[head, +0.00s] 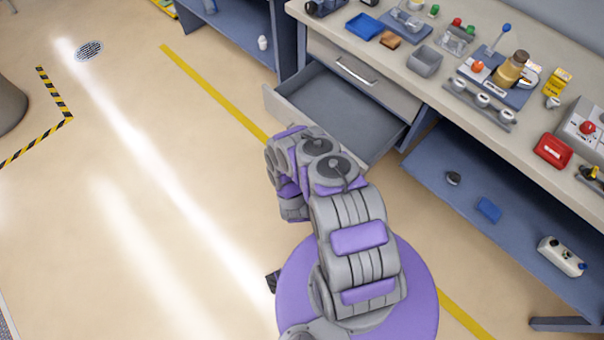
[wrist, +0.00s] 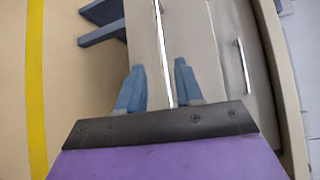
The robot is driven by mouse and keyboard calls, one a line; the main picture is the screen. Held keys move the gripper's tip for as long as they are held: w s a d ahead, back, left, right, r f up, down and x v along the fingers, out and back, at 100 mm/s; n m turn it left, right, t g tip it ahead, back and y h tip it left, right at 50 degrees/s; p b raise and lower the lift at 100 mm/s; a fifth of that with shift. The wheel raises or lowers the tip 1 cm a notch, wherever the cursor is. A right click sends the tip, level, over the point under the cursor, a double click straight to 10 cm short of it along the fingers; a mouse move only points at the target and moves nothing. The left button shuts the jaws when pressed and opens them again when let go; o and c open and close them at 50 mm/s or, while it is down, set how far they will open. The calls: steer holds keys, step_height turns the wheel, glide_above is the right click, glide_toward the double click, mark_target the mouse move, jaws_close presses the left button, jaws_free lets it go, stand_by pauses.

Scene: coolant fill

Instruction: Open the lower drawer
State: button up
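The lower drawer (head: 335,108) is pulled out of the workbench in the head view. Its grey inside looks empty, and its near front is partly hidden by my arm. In the wrist view the drawer's long, pale bar handle (wrist: 163,50) runs down between the two blue fingers of my gripper (wrist: 158,88). The fingers stand apart, with gaps beside the bar, and the handle's lower end lies closer to the right finger. I cannot tell whether either finger touches it. In the head view my gripper is hidden behind my arm.
The closed upper drawer (head: 365,80) sits above, and its handle (wrist: 243,65) shows in the wrist view. The worktop (head: 440,85) carries a blue tray (head: 364,27), a grey bin (head: 425,61) and a fixture with a bottle (head: 511,69).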

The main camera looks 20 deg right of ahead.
steer(key=b+v, duration=0.2)
steer(key=v, duration=0.6)
stand_by(0.5)
